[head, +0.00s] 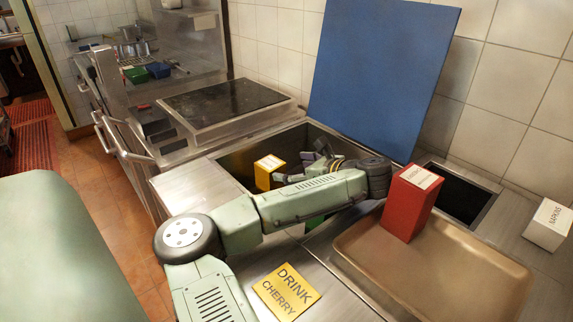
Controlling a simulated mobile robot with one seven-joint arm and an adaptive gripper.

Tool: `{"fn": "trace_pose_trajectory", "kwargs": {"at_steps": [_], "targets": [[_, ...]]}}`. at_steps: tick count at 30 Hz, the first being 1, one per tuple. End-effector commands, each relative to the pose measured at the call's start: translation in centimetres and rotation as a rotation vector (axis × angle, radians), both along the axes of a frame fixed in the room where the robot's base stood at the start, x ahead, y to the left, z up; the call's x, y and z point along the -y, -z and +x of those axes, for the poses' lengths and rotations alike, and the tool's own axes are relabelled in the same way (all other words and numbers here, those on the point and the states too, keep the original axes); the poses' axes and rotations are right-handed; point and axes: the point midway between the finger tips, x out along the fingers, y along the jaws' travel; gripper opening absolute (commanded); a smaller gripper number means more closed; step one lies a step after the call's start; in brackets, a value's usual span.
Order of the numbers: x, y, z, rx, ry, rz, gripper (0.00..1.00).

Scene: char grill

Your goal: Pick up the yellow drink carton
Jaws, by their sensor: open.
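A yellow carton (264,175) with a white label on top stands in the dark recessed well at the centre; the label is too small to read. A second yellow box (287,291), whose face reads "DRINK CHERRY", sits at the bottom of the view near the steel counter. My gripper (293,168) is open over the well, just right of the first carton, fingers pointing left towards it. A gap seems to show between them, but contact is hard to judge. The lower part of that carton is hidden in the well.
A red box (409,203) stands on a brown tray (450,262) at right, close to my arm. A white napkins box (547,224) is at far right. A tall blue board (383,75) leans on the wall behind the well. A green item (316,224) is mostly hidden under my arm.

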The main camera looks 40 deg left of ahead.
Motion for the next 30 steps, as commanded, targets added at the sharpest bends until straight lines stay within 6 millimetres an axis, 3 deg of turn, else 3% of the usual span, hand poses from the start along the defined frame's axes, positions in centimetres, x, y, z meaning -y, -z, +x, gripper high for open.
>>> {"fn": "trace_pose_trajectory", "kwargs": {"at_steps": [15,25,30], "targets": [[-6.2,1.5,-0.3,0.001,0.0,-0.001,0.78],[-6.8,2.0,-0.3,0.003,0.002,0.0,0.78],[-6.8,2.0,-0.3,0.003,0.002,0.0,0.66]]}}
